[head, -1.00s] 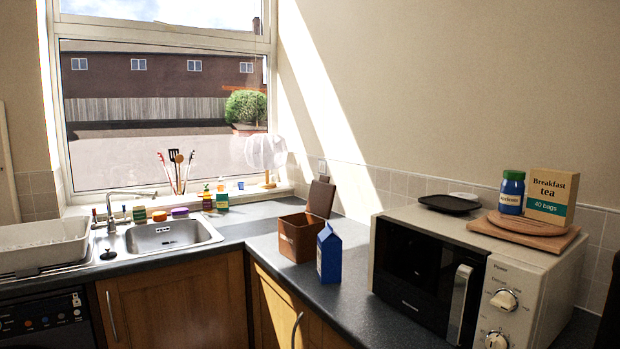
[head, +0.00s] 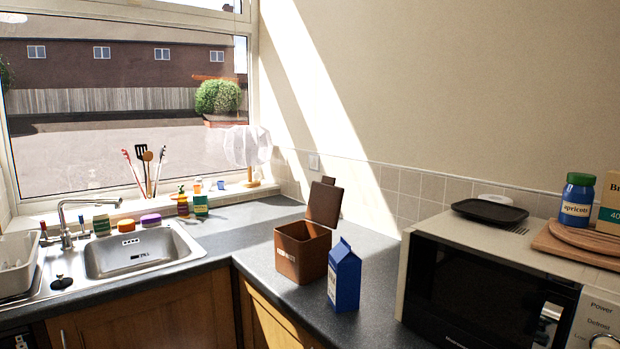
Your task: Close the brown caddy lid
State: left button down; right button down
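The brown caddy (head: 301,262) stands on the dark worktop in the corner, between the sink and the microwave. Its lid (head: 325,203) is open and stands nearly upright at the back of the box, leaning slightly back. The inside of the caddy is mostly hidden by its front walls. Neither of my grippers shows in the head view.
A blue carton (head: 343,279) stands close to the right front of the caddy. The microwave (head: 477,285) is further right, with a black tray (head: 489,211) on top. The sink (head: 139,253) is to the left. Worktop (head: 232,237) left of the caddy is clear.

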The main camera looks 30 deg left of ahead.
aim_at(324, 203)
jog(key=i+j, duration=0.15)
jog(key=j, duration=0.25)
jog(key=i+j+u, duration=0.1)
jog(key=j, duration=0.25)
jog(key=i+j, duration=0.25)
jog(key=j, duration=0.15)
jog(key=i+j+u, duration=0.1)
jog(key=j, duration=0.25)
jog(key=i+j, duration=0.25)
jog(key=k+j+u, duration=0.1)
jog(key=j+u, duration=0.4)
jog(key=j, duration=0.2)
